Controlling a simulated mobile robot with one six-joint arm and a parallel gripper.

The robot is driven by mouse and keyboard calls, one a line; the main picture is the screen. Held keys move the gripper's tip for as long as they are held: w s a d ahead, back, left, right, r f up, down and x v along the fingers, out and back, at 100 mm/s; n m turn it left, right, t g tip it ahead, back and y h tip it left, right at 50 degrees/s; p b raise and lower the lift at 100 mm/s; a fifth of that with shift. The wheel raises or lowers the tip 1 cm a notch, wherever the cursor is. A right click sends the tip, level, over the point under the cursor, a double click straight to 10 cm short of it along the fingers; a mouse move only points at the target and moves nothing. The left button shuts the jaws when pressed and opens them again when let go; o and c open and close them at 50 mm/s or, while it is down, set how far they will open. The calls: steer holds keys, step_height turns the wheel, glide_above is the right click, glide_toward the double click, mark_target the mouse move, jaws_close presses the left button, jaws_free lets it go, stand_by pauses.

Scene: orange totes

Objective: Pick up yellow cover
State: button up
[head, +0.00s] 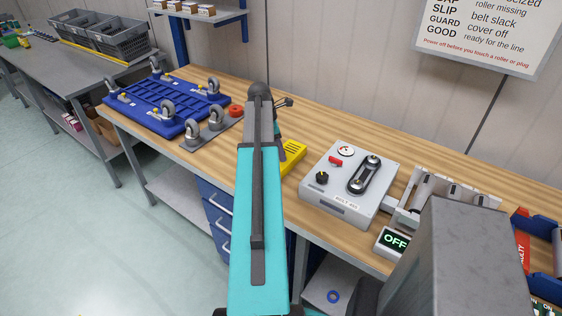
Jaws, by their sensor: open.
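The yellow cover (294,155) lies on the wooden bench top, left of a light grey belt unit. It has dark slots, and its left part is hidden behind my arm. My gripper (287,102) shows small and dark at the far end of my teal arm, above the bench and apart from the cover in the picture. Its jaws are open with nothing seen between them. The grey belt unit (332,193) has a black belt loop on two pulleys, a red switch, a black knob and a gauge on top.
A blue caster dolly (160,103) and loose casters (192,132) stand left of my arm. An OFF display (394,241) and a grey roller fixture (455,190) are at right. A blue-sided bin (545,285) is at far right. Bench behind the cover is clear.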

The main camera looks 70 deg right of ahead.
jaws_close()
steer(key=shift+r, duration=0.15)
steer(key=shift+r+b, duration=0.75)
steer(key=shift+r, duration=0.65)
steer(key=shift+w+a+r, duration=0.15)
steer(key=shift+a, duration=0.1)
steer(key=w+a+b, duration=0.2)
steer(key=w+a, duration=0.2)
steer(key=a, duration=0.2)
steer(key=w+a+r+b, duration=0.1)
steer(key=w+a+b, duration=0.1)
steer(key=w+a, duration=0.2)
steer(key=a, duration=0.2)
steer(key=shift+w+a+r, duration=0.3)
steer(key=shift+a, duration=0.1)
